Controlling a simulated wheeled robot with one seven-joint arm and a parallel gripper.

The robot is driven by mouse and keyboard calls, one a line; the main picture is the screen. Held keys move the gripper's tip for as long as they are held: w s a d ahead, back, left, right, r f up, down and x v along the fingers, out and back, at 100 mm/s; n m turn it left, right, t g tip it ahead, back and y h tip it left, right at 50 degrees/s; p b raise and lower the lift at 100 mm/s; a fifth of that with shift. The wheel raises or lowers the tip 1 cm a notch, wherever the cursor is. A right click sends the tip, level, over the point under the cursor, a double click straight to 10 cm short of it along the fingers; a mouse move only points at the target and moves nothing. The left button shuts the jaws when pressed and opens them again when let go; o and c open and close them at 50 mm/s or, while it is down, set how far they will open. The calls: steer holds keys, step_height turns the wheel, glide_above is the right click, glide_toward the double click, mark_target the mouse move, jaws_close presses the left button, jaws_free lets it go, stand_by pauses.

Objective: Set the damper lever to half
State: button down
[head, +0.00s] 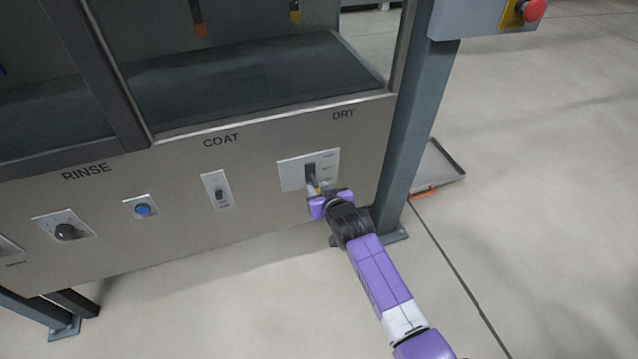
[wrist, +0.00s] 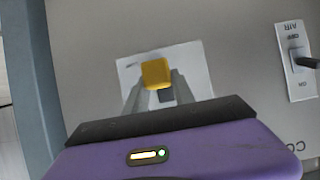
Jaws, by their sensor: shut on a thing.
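The damper lever has a yellow end (wrist: 156,73), seen in the wrist view in front of a white plate (wrist: 195,60). In the head view this plate (head: 291,174) is on the grey panel under the DRY label, with a dark slot in it. Small marks at the plate's right side are too small to read. My gripper (head: 317,190) is at the plate, its two grey fingers (wrist: 154,90) shut on the yellow end. The rest of the lever is mostly hidden by the fingers, so its exact setting cannot be told.
Left of the plate are the COAT switch (head: 217,190), a blue button (head: 142,210) and a dark knob (head: 66,232). A grey post (head: 405,125) stands close on the right, with a red button (head: 534,10) above. A tray (head: 437,165) lies behind it. Open floor is at the right.

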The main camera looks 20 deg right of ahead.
steer(key=shift+r+g+p, duration=0.3)
steer(key=shift+g+p, duration=0.1)
steer(key=shift+p, duration=0.3)
steer(key=c, duration=1)
jaws_free()
steer(key=shift+c, duration=0.2)
steer(key=p+v, duration=0.2)
steer(key=v, duration=0.5)
steer(key=shift+s+r, duration=0.2)
steer(key=shift+s, duration=0.15)
